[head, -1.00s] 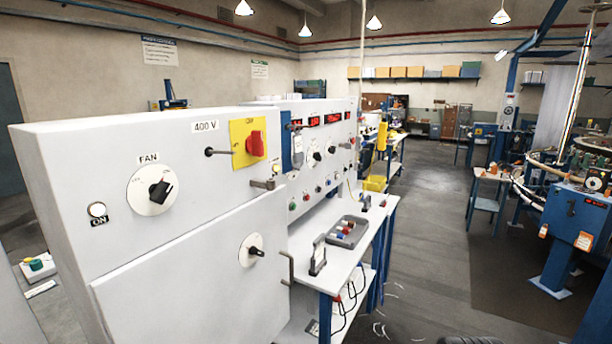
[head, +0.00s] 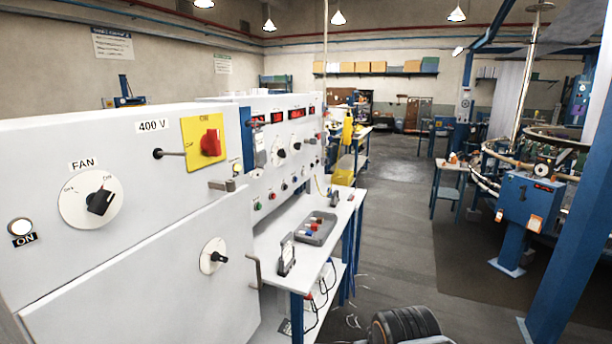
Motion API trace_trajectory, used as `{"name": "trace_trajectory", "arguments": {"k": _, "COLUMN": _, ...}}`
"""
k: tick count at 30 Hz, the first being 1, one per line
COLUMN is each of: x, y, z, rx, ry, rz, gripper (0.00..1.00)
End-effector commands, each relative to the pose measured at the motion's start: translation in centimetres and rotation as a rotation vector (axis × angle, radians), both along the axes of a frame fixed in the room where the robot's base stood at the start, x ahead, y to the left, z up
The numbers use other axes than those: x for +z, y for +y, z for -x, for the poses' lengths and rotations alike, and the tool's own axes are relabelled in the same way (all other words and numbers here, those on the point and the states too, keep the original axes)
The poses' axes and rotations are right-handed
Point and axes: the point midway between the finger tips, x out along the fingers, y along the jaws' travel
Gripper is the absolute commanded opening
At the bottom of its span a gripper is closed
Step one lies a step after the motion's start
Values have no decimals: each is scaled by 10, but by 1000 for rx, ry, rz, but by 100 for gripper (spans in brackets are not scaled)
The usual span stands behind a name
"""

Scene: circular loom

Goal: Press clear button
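No button marked clear can be made out in the head view; any such lettering is too small to read. The circular loom (head: 555,142) stands at the right, with a blue control box (head: 532,204) on its near side. The box has a small red display (head: 543,187) and orange-and-white tags. A white instrument panel (head: 290,150) at centre left carries red displays, knobs and small coloured buttons (head: 271,196). My gripper is not in view.
A large white cabinet (head: 120,235) with a fan knob and red switch fills the left. A white bench (head: 330,243) holds a grey tray (head: 316,229). A blue post (head: 575,220) stands at the near right. The grey floor aisle (head: 395,240) between is largely clear.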

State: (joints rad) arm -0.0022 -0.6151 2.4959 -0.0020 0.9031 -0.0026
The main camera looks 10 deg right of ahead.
Motion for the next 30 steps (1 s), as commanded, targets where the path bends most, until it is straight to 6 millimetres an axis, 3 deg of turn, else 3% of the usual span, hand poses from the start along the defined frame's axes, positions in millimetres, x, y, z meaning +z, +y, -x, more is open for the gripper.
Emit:
{"name": "trace_trajectory", "arguments": {"k": 17, "x": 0, "y": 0, "z": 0, "rx": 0, "ry": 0, "rz": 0, "gripper": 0}}
{"name": "trace_trajectory", "arguments": {"k": 30, "x": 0, "y": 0, "z": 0, "rx": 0, "ry": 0, "rz": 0, "gripper": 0}}
